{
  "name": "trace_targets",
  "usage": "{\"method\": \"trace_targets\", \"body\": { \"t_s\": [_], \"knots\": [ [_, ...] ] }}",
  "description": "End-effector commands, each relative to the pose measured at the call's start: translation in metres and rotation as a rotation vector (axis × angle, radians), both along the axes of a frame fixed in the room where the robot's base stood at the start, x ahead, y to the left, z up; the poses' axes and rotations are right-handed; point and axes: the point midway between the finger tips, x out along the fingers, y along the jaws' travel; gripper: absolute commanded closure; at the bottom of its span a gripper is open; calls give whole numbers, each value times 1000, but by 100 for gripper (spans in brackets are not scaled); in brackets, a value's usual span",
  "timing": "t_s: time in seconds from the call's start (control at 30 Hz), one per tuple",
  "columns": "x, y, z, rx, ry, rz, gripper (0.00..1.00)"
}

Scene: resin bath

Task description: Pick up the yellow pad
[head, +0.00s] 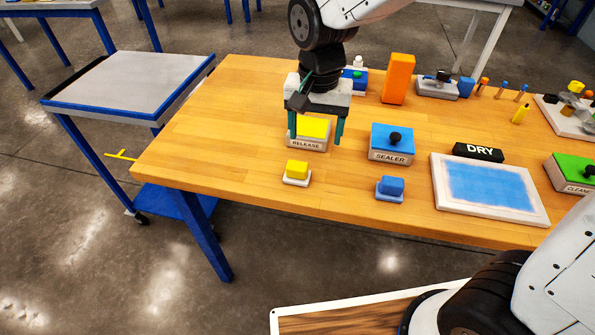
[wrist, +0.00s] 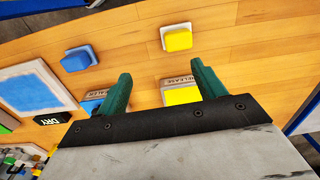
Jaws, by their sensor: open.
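A small yellow pad (head: 297,169) on a white base sits on the wooden table, near its front edge. It also shows in the wrist view (wrist: 178,40), beyond my fingertips. My gripper (head: 315,136) points down with its two green fingers apart and nothing between them. In the head view it is over the white box labelled RELEASE (head: 306,145), which has a yellow top and stands behind the pad. In the wrist view the gripper (wrist: 160,74) is clear of the pad, and its palm hides part of the RELEASE box (wrist: 182,95).
A blue-topped SEALER box (head: 391,157), a small blue pad (head: 391,187) and a framed blue panel (head: 440,200) with a black DRY sign (head: 478,152) are to the right. An orange block (head: 398,78) stands behind. The table's left part is clear.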

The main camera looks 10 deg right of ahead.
Motion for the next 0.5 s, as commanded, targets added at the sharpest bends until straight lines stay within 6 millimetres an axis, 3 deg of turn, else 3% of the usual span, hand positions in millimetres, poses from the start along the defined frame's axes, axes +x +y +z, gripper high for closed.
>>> {"method": "trace_targets", "body": {
  "t_s": [0.1,0.2,0.5],
  "knots": [
    [9,22,-19,-5,11,-25,31],
    [12,31,-28,-6,13,-38,31],
    [11,33,-60,-6,15,-42,31]
  ]
}}
